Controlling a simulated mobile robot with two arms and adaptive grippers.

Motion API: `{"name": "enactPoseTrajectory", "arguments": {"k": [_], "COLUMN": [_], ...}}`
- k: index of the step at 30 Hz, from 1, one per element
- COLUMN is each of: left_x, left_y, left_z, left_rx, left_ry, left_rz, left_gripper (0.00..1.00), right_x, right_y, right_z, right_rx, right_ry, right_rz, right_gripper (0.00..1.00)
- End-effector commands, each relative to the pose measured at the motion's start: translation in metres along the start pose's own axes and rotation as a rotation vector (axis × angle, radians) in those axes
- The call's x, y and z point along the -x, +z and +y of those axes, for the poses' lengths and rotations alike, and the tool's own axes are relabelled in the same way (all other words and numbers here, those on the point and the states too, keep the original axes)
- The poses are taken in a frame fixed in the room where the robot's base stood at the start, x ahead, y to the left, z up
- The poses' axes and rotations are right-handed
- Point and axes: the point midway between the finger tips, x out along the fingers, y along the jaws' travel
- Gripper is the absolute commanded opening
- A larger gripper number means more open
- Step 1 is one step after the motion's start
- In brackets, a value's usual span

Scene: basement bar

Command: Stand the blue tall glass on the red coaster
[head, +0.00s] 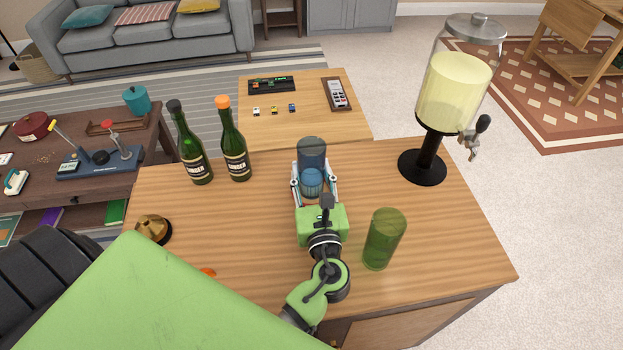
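The blue tall glass (312,152) is see-through and stands upright near the far edge of the wooden counter. My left gripper (312,181) reaches it from the near side, with one finger on each side of the glass. From this view I cannot tell whether the fingers press on it or leave a small gap. A small orange-red patch (207,272), likely the red coaster, shows on the counter at the lower left; a large green part hides most of it. My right gripper is not in view.
A green glass (385,238) stands right of my arm. Two green bottles (235,150) stand at the back left, a brass bell (153,229) at the left. A drink dispenser (428,160) stands at the right. The counter (235,215) is clear left of my gripper.

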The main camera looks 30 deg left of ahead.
Motion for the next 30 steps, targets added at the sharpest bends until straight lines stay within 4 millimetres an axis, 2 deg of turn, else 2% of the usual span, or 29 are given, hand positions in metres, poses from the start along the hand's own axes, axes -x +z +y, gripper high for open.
{"name": "enactPoseTrajectory", "arguments": {"k": [11, 12, 14, 26, 30], "left_x": [0.000, 0.000, 0.000, 0.001, 0.021], "left_y": [-0.003, -0.004, -0.003, 0.000, -0.003], "left_z": [0.000, 0.000, 0.000, 0.000, 0.000], "left_rx": [0.001, 0.001, 0.001, 0.001, 0.000], "left_ry": [0.000, 0.000, 0.000, 0.000, -0.002], "left_rz": [-0.003, 0.000, 0.000, 0.000, 0.003], "left_gripper": [0.03, 0.44, 0.56, 0.56, 0.56], "right_x": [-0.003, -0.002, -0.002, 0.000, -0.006], "right_y": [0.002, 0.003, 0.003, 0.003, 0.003], "right_z": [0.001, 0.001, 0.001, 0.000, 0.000], "right_rx": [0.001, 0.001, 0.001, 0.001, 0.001], "right_ry": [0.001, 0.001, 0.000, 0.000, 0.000], "right_rz": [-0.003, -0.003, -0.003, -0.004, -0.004], "right_gripper": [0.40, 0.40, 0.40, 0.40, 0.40]}}
